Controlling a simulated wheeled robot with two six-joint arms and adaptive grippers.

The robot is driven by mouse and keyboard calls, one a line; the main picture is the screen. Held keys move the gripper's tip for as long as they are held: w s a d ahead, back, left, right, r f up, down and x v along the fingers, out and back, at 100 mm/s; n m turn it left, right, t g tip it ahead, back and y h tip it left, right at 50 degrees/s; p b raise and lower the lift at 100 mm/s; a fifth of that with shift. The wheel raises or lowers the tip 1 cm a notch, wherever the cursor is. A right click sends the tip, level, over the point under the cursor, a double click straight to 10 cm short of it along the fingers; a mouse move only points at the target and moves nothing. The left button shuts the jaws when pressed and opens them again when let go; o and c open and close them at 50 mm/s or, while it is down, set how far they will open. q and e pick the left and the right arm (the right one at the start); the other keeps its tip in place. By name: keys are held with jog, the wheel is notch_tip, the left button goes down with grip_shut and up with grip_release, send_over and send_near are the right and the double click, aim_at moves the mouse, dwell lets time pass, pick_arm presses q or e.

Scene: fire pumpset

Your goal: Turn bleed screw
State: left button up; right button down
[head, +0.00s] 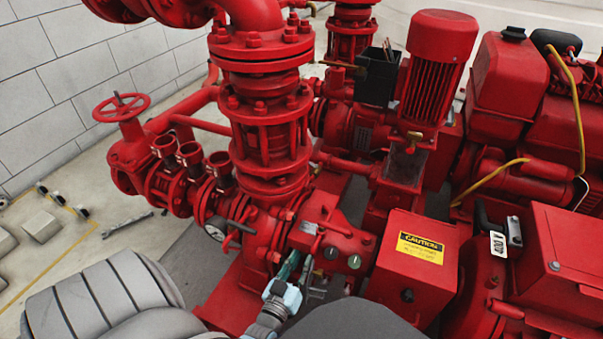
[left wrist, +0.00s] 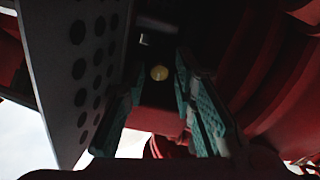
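A small round brass-coloured screw head (left wrist: 159,73), which looks like the bleed screw, sits on a dark block in the left wrist view. It appears between and beyond the fingertips of my left gripper (left wrist: 158,95). The two teal fingers stand apart, one on each side of it, with nothing held between them. In the head view my left gripper (head: 290,268) is low in the middle, close to the front of the red pump body (head: 325,225). I cannot make out the screw in the head view. My right gripper is not in view.
A red box with a yellow caution label (head: 420,248) stands further right. A perforated grey plate (left wrist: 85,75) runs close beside the left finger.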

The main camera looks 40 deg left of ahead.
pick_arm(q)
jog(key=shift+w, duration=0.2)
grip_shut()
